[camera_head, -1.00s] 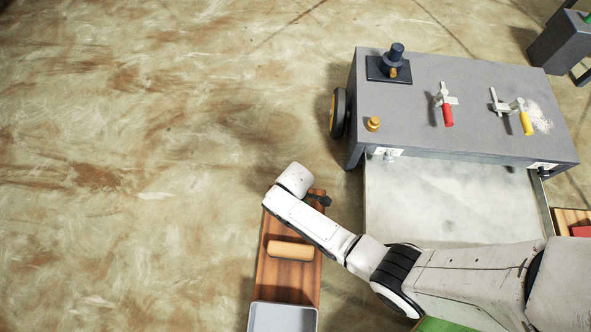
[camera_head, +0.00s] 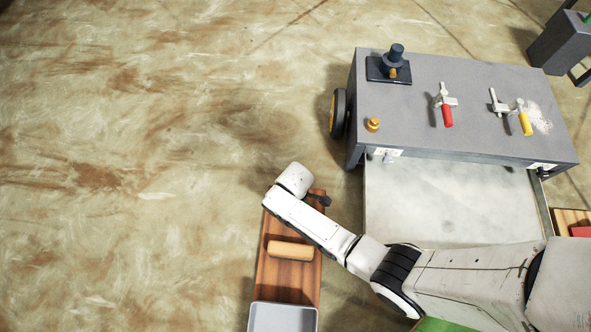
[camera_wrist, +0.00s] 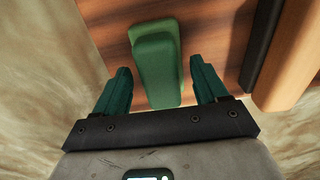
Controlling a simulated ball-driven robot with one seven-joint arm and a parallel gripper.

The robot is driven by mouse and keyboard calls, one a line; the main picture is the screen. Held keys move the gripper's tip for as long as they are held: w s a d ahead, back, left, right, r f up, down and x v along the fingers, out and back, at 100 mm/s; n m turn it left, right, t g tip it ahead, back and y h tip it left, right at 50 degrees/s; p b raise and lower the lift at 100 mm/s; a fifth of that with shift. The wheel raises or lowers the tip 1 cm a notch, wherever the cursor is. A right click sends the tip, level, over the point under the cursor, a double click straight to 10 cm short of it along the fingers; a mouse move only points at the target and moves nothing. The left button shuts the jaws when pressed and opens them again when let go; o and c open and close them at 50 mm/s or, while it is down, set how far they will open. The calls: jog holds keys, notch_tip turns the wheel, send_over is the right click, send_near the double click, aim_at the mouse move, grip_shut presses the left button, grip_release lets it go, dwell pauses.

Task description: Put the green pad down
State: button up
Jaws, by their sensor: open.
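The green pad (camera_wrist: 156,82) rests on the wooden board in the wrist view, as far as I can see. It has a wider, thinner green part on its far side. My gripper (camera_wrist: 159,64) is open, with one teal finger on each side of the pad. A gap shows between each finger and the pad. The wooden board (camera_head: 269,271) is low in the middle of the head view. There my arm's end is over the board's far end and hides the pad.
A tan cylinder (camera_head: 290,251) lies on the board, with a grey tray (camera_head: 283,318) at its near end. A grey bench (camera_head: 460,110) with red and yellow clamps and a black fixture (camera_head: 389,68) stands to the right. The floor at left is clear.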

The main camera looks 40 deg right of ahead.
notch_tip(320, 180, up, 12)
jog(key=p, duration=0.6)
jog(key=shift+f+p, duration=0.15)
jog(key=shift+p, duration=0.25)
jog(key=s+d+r+m, duration=0.4)
jog(key=s+r, duration=0.3)
jog(key=r, duration=0.2)
jog(key=s+d+r+m+t, duration=0.1)
jog(key=s+d+r+m, duration=0.2)
jog(key=s+r+m, duration=0.2)
notch_tip(320, 180, up, 6)
jog(key=s, duration=0.3)
jog(key=shift+d+f, duration=0.2)
jog(key=shift+d, duration=0.15)
jog(key=shift+r, duration=0.1)
